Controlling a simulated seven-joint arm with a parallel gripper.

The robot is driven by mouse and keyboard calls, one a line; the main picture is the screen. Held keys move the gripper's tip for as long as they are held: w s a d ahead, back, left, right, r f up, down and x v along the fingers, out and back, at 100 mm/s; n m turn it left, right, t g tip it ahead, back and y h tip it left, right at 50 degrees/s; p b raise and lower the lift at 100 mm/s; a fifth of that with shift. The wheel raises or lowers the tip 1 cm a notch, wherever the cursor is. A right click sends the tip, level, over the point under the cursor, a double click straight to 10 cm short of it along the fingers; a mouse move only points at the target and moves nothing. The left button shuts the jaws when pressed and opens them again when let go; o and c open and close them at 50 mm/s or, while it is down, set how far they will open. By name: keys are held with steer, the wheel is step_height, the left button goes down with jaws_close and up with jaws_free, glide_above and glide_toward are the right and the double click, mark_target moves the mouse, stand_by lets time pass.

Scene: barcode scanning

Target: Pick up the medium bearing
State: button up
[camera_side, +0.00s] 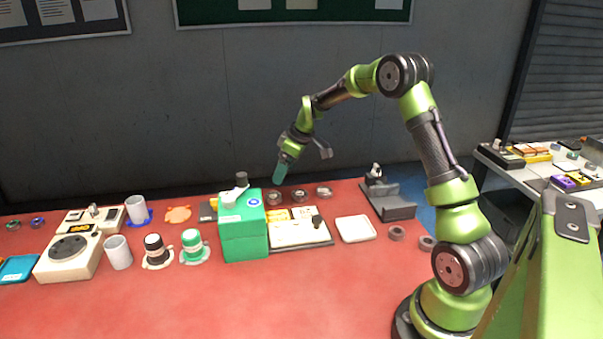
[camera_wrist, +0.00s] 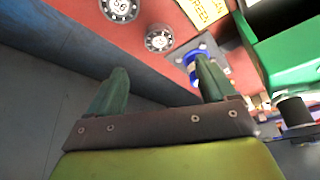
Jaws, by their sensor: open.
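My gripper (camera_side: 279,176) hangs in the air above the back of the red table, apart from everything on it. Its two green fingers are spread in the wrist view (camera_wrist: 160,82), with nothing between them. Three small round bearings stand in a row below it in the side view: a left one (camera_side: 275,199), a middle one (camera_side: 300,196) and a right one (camera_side: 324,192). I cannot tell which is the medium one. The wrist view shows two dark round pieces with pale marked centres, one at the top edge (camera_wrist: 120,8) and one lower (camera_wrist: 159,40), beyond the fingertips.
A green box (camera_side: 243,235) stands left of the bearings, with a white board (camera_side: 298,230) beside it. A white tray (camera_side: 356,229) lies to the right, near a grey stand (camera_side: 392,203) and two grey rings (camera_side: 397,233). The table's front is clear.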

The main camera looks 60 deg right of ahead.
mark_target(274, 196)
steer(key=x, duration=0.9)
steer(key=shift+w+f, duration=0.1)
steer(key=shift+f, duration=0.25)
steer(key=c, duration=1.2)
steer(key=shift+r, duration=0.1)
